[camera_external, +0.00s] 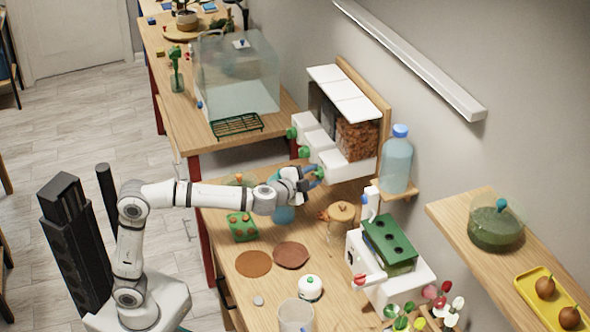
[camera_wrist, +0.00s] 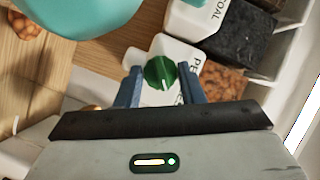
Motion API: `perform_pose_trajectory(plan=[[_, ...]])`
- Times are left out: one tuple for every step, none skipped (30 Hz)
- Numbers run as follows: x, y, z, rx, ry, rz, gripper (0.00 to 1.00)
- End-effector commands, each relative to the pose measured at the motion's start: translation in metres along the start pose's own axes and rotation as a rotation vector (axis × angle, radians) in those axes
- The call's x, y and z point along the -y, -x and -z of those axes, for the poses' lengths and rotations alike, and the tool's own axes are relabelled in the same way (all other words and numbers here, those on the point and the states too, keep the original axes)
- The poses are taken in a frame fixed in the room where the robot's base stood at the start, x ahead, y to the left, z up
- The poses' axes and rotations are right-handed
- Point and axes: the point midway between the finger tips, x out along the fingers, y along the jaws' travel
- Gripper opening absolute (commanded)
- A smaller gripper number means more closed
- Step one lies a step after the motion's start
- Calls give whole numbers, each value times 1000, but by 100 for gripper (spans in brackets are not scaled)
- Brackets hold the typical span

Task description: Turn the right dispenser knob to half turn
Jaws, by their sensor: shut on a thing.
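The dispenser (camera_external: 346,172) is a white unit on the wall side of the bench, with clear bins and green knobs along its front. My gripper (camera_external: 315,174) is at its right-hand end. In the wrist view, the right green knob (camera_wrist: 160,72) sits between the two blue fingers of my gripper (camera_wrist: 160,84), which is shut on it. The knob's white mark points down in that view. A partly hidden label starting "PE" is beside it. Two other green knobs, the middle one (camera_external: 304,152) and the left one (camera_external: 292,133), are free.
A blue-capped bottle (camera_external: 397,160) stands right of the dispenser.

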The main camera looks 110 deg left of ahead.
Motion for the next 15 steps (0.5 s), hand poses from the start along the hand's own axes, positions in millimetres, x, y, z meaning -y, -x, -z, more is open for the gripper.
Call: perform_pose_trajectory(plan=[[-10, -1, -4, -5, -37, 20, 12], [-10, -1, -4, -7, -62, 33, 12], [-10, -1, -4, -10, -96, 50, 12], [-10, -1, -4, -11, -122, 63, 12], [-10, -1, -4, -13, -149, 75, 12], [-11, -1, -4, -16, -182, 92, 12], [-11, -1, -4, -18, -207, 105, 12], [-11, -1, -4, -21, -233, 117, 12], [-11, -1, -5, -23, -266, 133, 12], [-11, -2, -5, -25, -291, 146, 12], [-11, -2, -5, -27, -315, 157, 12], [-11, -2, -5, -29, -347, 173, 12], [-11, -2, -5, -31, -368, 184, 12], [-11, -2, -5, -33, -391, 195, 12], [-11, -2, -5, -35, -420, 209, 12]])
